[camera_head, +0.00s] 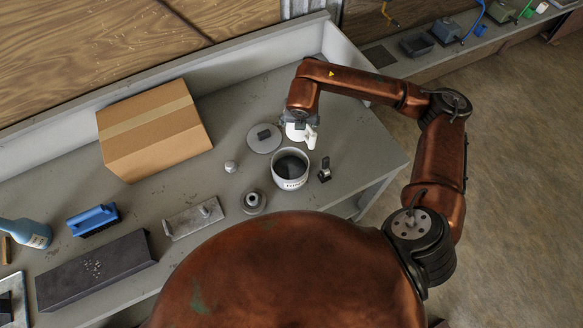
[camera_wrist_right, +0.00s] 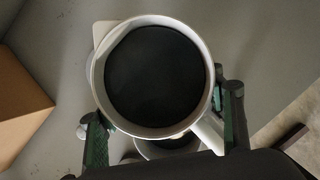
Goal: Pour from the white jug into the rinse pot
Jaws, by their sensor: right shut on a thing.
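The white jug (camera_head: 301,134) is in my right gripper (camera_head: 297,118), just behind the rinse pot in the head view. In the right wrist view the jug (camera_wrist_right: 203,72) shows from above, its round mouth facing the camera and its inside dark. Its handle points to the lower right. The fingers of my right gripper (camera_wrist_right: 162,103) are on both sides of the jug. The rinse pot (camera_head: 291,184), light grey with a lettered label, stands upright on the bench with a dark inside. In the wrist view it is mostly hidden below the jug. My left gripper is out of view.
A round lid (camera_head: 257,146) lies left of the jug. A small white knob (camera_head: 231,167), a metal bottle (camera_head: 253,203) and a black clamp-like item (camera_head: 324,172) are near the pot. A cardboard box (camera_head: 155,135) stands further left. The bench right of the pot is mostly clear.

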